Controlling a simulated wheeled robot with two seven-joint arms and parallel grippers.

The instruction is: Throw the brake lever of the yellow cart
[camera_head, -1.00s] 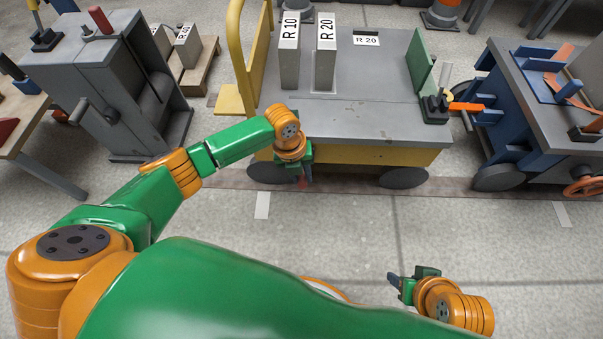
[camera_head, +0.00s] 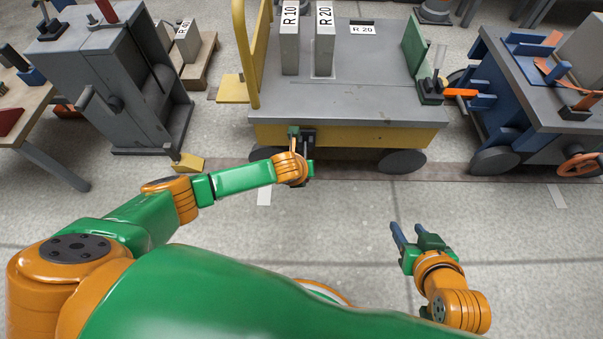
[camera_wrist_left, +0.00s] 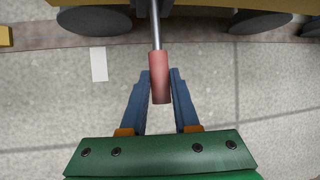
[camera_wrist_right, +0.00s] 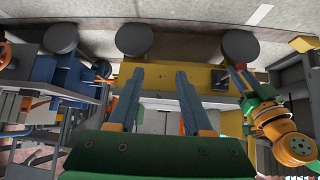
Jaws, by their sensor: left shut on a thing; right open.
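The yellow cart (camera_head: 360,134) has a grey deck, and its long yellow side faces me. A dark bracket (camera_head: 308,137) sits on that side near its left end. In the left wrist view the brake lever is a metal rod with a red handle (camera_wrist_left: 160,90), reaching out from the cart's side. My left gripper (camera_wrist_left: 161,73) is shut on the red handle, one blue finger on each side. In the head view my wrist hides most of the handle and fingers. My right gripper (camera_head: 408,227) is open and empty over the floor, apart from the cart.
Weights marked R 10 (camera_head: 290,42) and R 20 (camera_head: 324,45) stand on the deck. A grey cabinet (camera_head: 120,90) stands left and a blue cart (camera_head: 520,150) right. A yellow wedge (camera_head: 187,162) lies on the floor near the cabinet. The floor in front is clear.

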